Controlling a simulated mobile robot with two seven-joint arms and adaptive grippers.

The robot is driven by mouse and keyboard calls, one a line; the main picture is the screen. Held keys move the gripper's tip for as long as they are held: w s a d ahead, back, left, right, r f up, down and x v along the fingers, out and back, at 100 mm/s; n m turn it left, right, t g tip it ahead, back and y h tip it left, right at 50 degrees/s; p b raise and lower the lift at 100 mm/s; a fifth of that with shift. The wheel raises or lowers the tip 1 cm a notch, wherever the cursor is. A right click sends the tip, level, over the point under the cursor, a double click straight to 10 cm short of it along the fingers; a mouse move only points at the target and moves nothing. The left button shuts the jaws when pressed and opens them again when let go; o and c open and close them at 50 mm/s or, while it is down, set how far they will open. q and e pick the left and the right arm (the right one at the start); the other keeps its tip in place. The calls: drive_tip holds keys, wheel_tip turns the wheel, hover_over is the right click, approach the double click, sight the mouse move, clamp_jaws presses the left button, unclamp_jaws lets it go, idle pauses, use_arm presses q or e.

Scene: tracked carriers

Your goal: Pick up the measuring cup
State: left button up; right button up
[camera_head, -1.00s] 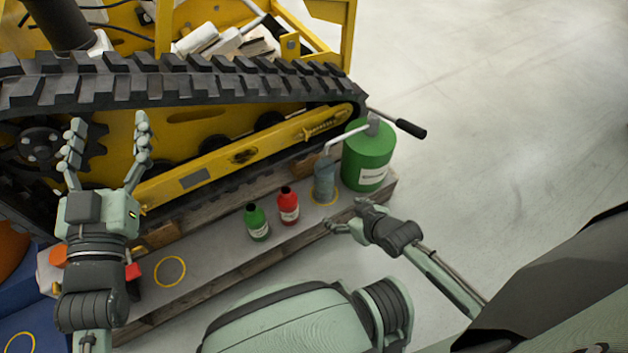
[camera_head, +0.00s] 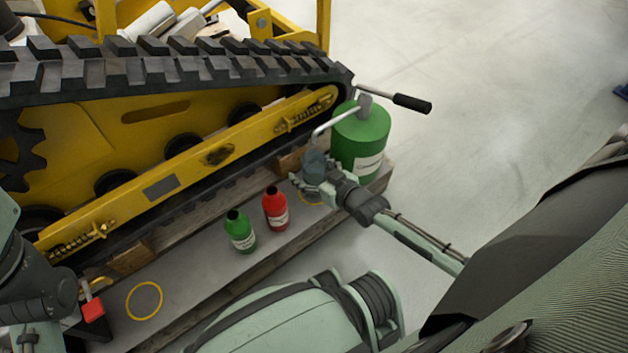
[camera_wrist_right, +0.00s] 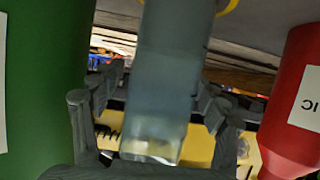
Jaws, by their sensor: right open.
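The measuring cup (camera_head: 315,162) is a translucent blue-grey cylinder on the pallet-like platform (camera_head: 205,270), close beside the green canister (camera_head: 362,138). My right gripper (camera_head: 312,182) is at the cup, its fingers partly hiding the lower part. In the right wrist view the cup (camera_wrist_right: 168,75) stands between the two spread fingers of my right gripper (camera_wrist_right: 160,110), which is open; no firm grip shows.
A red bottle (camera_head: 275,210) and a green bottle (camera_head: 239,232) stand left of the cup. The canister's spout reaches over the cup. The tracked carrier (camera_head: 170,130) rises behind. An empty yellow ring (camera_head: 144,300) marks the platform. Open floor lies right.

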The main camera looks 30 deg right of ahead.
drive_tip(key=shift+x, duration=0.9)
drive_tip(key=shift+a, duration=0.1)
drive_tip(key=shift+c, duration=0.3)
drive_tip(key=c, duration=1.4)
drive_tip(key=shift+c, duration=0.2)
